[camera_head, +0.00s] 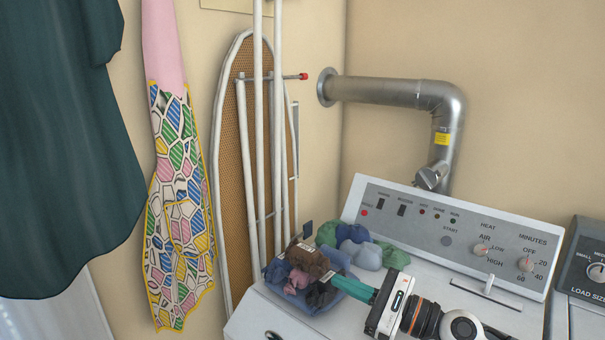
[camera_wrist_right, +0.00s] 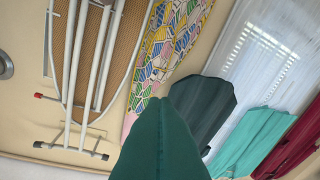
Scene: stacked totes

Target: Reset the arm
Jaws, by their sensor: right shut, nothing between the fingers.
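My right gripper (camera_head: 368,291) comes in from the lower right of the head view, over the white dryer top. Its green fingers are shut and empty, pointing left toward a blue tote (camera_head: 345,281) filled with dark brown, pink and dark cloth. In the right wrist view the shut green fingers (camera_wrist_right: 162,108) fill the lower middle, with nothing between them. The fingertips overlap the tote's right side in the head view; I cannot tell if they touch. My left gripper is not in view.
The dryer panel (camera_head: 455,236) stands behind my right arm. Green and blue cloths (camera_head: 357,250) lie behind the tote. An ironing board (camera_head: 237,150) leans on the wall at left, beside a patterned apron (camera_head: 178,215) and a dark garment (camera_head: 55,140). A metal duct (camera_head: 385,91) runs above.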

